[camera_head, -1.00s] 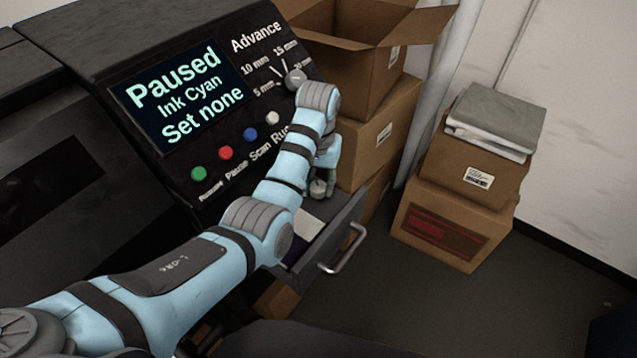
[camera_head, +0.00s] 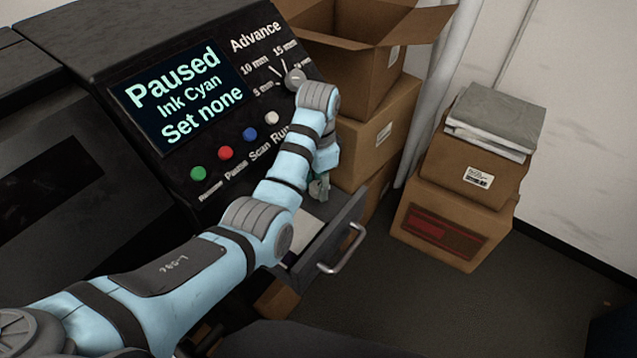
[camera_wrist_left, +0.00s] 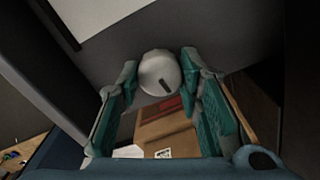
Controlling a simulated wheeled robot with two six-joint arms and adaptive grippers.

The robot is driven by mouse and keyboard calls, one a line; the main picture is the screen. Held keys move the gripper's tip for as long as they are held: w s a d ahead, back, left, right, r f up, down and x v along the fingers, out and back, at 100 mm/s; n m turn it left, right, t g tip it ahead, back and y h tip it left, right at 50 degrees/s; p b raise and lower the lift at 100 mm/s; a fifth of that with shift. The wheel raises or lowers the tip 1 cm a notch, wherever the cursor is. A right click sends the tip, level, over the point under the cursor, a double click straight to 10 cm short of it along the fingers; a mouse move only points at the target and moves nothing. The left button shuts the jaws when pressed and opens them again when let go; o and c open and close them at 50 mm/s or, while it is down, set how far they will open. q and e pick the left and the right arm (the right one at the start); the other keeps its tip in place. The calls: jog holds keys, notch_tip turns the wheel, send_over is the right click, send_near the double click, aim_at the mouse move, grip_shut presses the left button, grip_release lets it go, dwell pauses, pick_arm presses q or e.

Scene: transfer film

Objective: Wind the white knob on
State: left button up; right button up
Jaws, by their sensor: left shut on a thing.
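In the head view my left gripper (camera_head: 319,187) is small below the wrist, by the right end of the dark machine and above the open drawer (camera_head: 345,232). The knob cannot be made out clearly there. A grey dial (camera_head: 295,78) under "Advance" stands on the panel above. The screen (camera_head: 185,98) reads "Paused", "Ink Cyan", "Set none". My right gripper is not in view.
The drawer's handle (camera_head: 343,250) sticks out to the right. Coloured buttons, including a green one (camera_head: 198,173), line the panel. An open carton (camera_head: 362,60) and stacked boxes (camera_head: 450,226) stand behind and to the right. The floor in front of them is clear.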

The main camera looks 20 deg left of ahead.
pick_arm(q)
jog(key=shift+m, duration=0.4)
jog(key=o, duration=1.2)
jog(key=shift+c, duration=0.2)
